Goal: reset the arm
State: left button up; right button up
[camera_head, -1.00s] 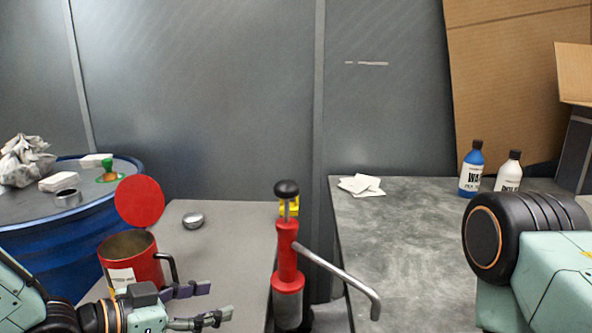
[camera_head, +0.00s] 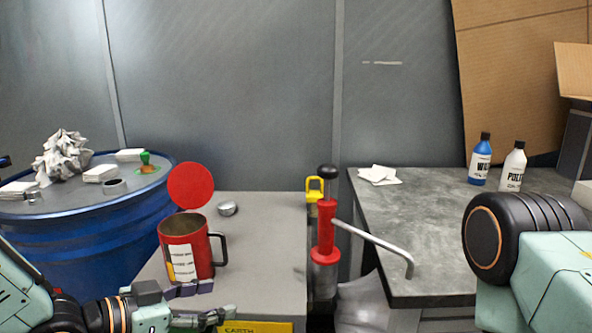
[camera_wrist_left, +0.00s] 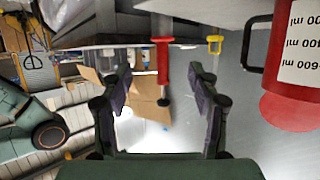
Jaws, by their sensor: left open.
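My left gripper (camera_head: 222,301) is at the lower left of the head view, level with the near side of a grey bench. Its fingers are apart with nothing between them. In the left wrist view the two open fingers (camera_wrist_left: 163,80) frame an upside-down scene. The mug also shows at the right of the wrist view (camera_wrist_left: 292,50), outside the fingers. My right gripper is out of view; only part of that arm shows.
A red hand pump (camera_head: 326,230) with a bent grey spout stands at the bench's right edge. A blue drum (camera_head: 70,245) with paper and small items stands left. The grey table (camera_head: 430,240) at right holds bottles at the back. A small metal tin (camera_head: 228,208) is behind the mug.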

pick_arm(q)
jog(key=s+a+f+n+g+y, duration=0.2)
jog(key=s+a+f+n+y, duration=0.25)
jog(key=f, duration=0.45)
jog(key=s+a+f+n+g+y, duration=0.25)
jog(key=s+f+n, duration=0.3)
jog(key=f, duration=0.35)
jog(key=s+a+f+g+y, duration=0.1)
jog(key=s+f, duration=0.3)
jog(key=s, duration=0.6)
jog(key=s+a+f+g+y, duration=0.1)
jog(key=s+f+g, duration=0.3)
jog(key=s, duration=0.6)
jog(key=shift+s+f+y, duration=0.15)
jog(key=shift+f+y, duration=0.45)
jog(key=shift+f, duration=0.2)
jog(key=shift+a, duration=0.1)
jog(key=shift+a, duration=0.1)
